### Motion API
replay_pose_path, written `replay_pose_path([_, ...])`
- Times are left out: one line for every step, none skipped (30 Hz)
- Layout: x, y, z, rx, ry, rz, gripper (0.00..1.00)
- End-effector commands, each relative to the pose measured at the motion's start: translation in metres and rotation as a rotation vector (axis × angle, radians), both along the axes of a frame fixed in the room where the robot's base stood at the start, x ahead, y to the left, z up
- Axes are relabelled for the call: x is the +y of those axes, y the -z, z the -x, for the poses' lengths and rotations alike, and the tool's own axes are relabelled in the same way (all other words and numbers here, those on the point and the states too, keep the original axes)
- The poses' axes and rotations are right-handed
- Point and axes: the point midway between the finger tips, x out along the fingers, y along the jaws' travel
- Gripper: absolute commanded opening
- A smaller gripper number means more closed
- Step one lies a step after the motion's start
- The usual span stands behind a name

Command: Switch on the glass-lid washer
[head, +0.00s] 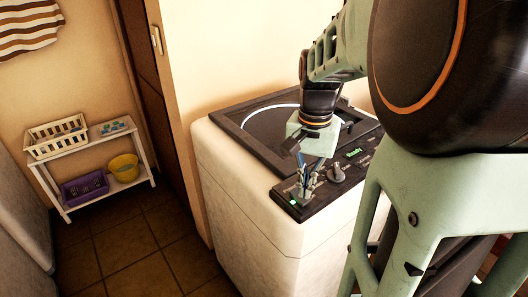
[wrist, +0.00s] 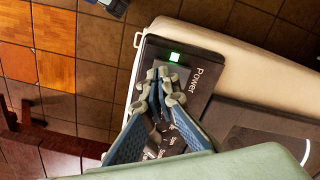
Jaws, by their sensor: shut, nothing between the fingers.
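The washer (head: 245,218) is a white top-loader with a dark lid frame and a round glass lid (head: 275,124). Its black control panel (head: 320,203) runs along the front edge. My gripper (head: 305,194) is shut and empty over the left end of the panel. In the wrist view my gripper's fingertips (wrist: 166,84) are just beside the "Power" label (wrist: 206,80), close to a green-lit square (wrist: 175,57). Whether they touch the panel I cannot tell. The display (head: 354,153) glows green and seems to read "Ready". A grey knob (head: 338,173) stands beside it. My fingers hide part of the panel.
A white shelf (head: 92,142) at the left holds a cream basket (head: 56,137), a purple basket (head: 85,188) and a yellow bucket (head: 124,167). A brown door (head: 140,60) stands behind. The tiled floor (head: 130,250) left of the washer is clear.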

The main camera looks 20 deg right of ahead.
Motion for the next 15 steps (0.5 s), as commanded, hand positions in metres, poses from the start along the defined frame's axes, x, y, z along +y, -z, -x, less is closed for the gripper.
replay_pose_path([0.0,-0.009,0.0,-0.001,0.0,0.001,0.0])
replay_pose_path([0.0,-0.011,0.0,-0.001,0.0,0.001,0.0])
replay_pose_path([0.0,-0.014,0.0,-0.001,0.0,0.001,0.0])
replay_pose_path([0.0,-0.017,0.0,-0.001,0.0,0.001,0.0])
replay_pose_path([0.0,-0.019,0.0,-0.001,0.0,0.001,0.0])
replay_pose_path([0.0,-0.022,0.0,-0.001,0.0,0.001,0.0])
replay_pose_path([0.0,-0.025,0.0,-0.001,0.0,0.001,0.0])
replay_pose_path([0.0,-0.027,0.0,-0.001,0.0,0.001,0.0])
replay_pose_path([0.0,-0.03,0.0,-0.001,0.0,0.001,0.0])
replay_pose_path([0.0,-0.033,0.0,-0.001,0.0,0.001,0.0])
replay_pose_path([0.0,-0.035,0.0,-0.001,0.0,0.001,0.0])
replay_pose_path([0.0,-0.038,0.0,-0.001,0.0,0.001,0.0])
replay_pose_path([0.0,-0.041,0.0,-0.001,0.0,0.001,0.0])
replay_pose_path([0.0,-0.043,0.0,-0.001,0.0,0.001,0.0])
replay_pose_path([0.0,-0.046,0.0,-0.001,0.0,0.001,0.0])
